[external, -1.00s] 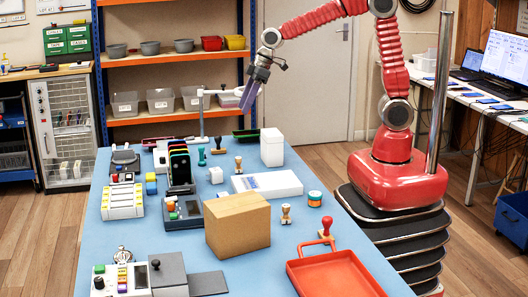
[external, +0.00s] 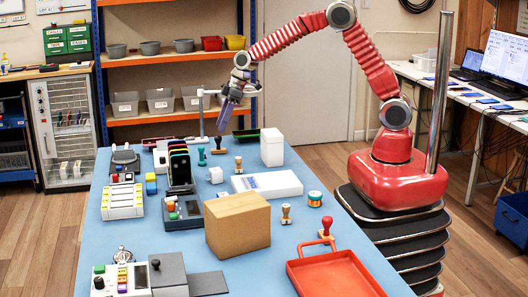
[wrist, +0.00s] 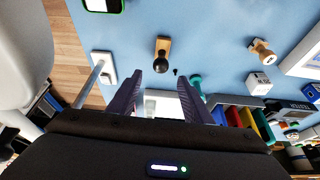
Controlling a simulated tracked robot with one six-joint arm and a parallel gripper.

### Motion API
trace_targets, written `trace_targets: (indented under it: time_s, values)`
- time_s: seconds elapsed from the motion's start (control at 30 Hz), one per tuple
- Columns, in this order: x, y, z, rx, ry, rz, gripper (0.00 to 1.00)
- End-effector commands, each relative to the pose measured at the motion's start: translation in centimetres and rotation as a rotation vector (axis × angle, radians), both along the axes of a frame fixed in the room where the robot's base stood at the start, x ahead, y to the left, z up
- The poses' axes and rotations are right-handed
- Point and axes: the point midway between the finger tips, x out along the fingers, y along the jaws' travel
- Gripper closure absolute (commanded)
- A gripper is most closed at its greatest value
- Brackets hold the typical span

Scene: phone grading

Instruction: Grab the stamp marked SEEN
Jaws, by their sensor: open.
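Several stamps stand on the blue table, and no marking reading SEEN is legible on any of them. A black-handled stamp with a wooden base (external: 219,147) is at the far side; it also shows in the wrist view (wrist: 162,52). A teal stamp (external: 202,158) is to its left and a wooden-handled stamp (external: 239,164) to its right. Another wooden stamp (external: 286,214) and a red stamp (external: 326,228) stand nearer the front. My gripper (external: 221,126) is open and empty, above the black-handled stamp and apart from it. In the wrist view my gripper's fingers (wrist: 158,82) point towards it.
A white stand (external: 201,120) rises left of my gripper. A white box (external: 272,148), a white cube (external: 215,175) and a phone rack (external: 180,168) are nearby. A cardboard box (external: 238,225) and red tray (external: 337,273) are nearer the front.

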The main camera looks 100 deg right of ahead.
Motion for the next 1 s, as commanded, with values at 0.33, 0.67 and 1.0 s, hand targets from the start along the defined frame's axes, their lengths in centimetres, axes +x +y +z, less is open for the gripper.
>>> trace_targets:
  time_s: [0.33,0.67,1.0]
  values:
    - [-0.1,0.1,-3.4,0.001,0.003,0.000,0.55]
    - [0.0,0.0,-4.7,0.000,0.000,0.000,0.55]
    - [-0.1,0.1,-6.2,0.001,0.003,-0.001,0.55]
